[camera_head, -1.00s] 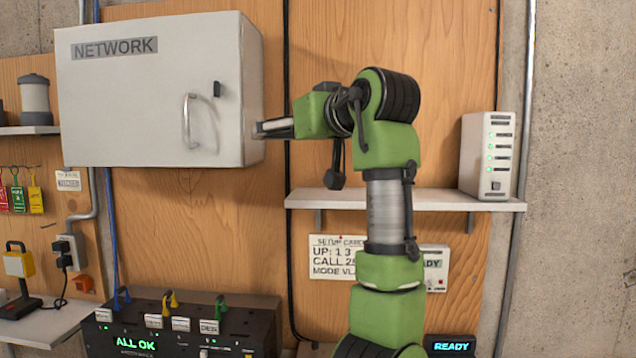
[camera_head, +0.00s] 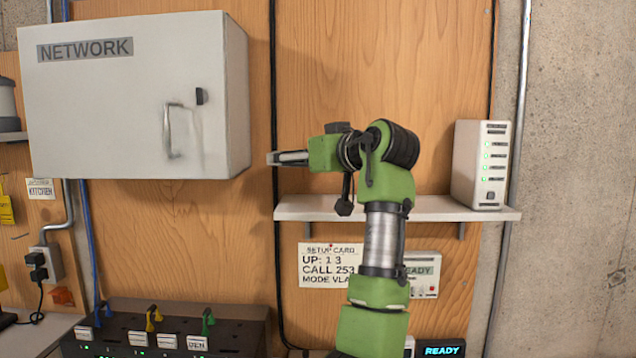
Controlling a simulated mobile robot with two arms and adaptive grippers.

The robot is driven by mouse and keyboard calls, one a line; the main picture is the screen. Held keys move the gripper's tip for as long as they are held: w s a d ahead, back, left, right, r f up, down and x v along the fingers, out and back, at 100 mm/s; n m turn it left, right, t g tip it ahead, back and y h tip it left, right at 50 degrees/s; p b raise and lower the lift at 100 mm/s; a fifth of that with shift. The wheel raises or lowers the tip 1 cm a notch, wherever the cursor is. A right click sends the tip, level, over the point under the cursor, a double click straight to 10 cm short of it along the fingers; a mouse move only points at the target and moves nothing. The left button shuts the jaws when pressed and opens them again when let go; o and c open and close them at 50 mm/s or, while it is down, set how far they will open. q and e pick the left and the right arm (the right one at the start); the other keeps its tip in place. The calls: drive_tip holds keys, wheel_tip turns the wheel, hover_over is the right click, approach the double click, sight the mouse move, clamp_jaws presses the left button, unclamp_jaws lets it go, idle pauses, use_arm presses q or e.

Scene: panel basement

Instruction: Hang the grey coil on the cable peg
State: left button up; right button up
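Neither the grey coil nor the cable peg can be made out in this view. My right gripper (camera_head: 287,158) is at the end of the green arm that comes up from the bottom, right of centre. It points left, just right of the white NETWORK cabinet (camera_head: 110,110) in the picture and above the left end of the shelf. I see its fingers edge-on and nothing hangs from them. Whether they are slightly apart or shut is unclear. My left gripper is out of view.
A white shelf (camera_head: 440,208) carries a white router box (camera_head: 481,165) at its right end. A setup card (camera_head: 330,265) hangs below, partly behind my arm. A black panel with coloured plugs (camera_head: 235,340) stands lower left. Bare wood panel (camera_head: 340,70) lies above my arm.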

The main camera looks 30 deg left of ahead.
use_arm(q)
drive_tip(key=p, duration=0.3)
hover_over(318, 202)
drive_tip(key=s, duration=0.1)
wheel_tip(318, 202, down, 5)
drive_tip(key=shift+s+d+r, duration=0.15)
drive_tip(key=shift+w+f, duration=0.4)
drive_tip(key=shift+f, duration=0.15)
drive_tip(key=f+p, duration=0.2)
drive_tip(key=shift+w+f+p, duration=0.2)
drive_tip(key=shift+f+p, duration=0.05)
drive_tip(key=shift+p, duration=0.15)
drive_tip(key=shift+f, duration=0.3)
use_arm(e)
wheel_tip(318, 202, up, 7)
drive_tip(key=shift+w+d, duration=0.15)
drive_tip(key=shift+d, duration=0.2)
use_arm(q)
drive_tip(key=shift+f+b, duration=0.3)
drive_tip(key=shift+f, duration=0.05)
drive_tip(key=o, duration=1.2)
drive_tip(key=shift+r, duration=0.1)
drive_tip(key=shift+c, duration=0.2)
use_arm(e)
drive_tip(key=shift+f, duration=0.2)
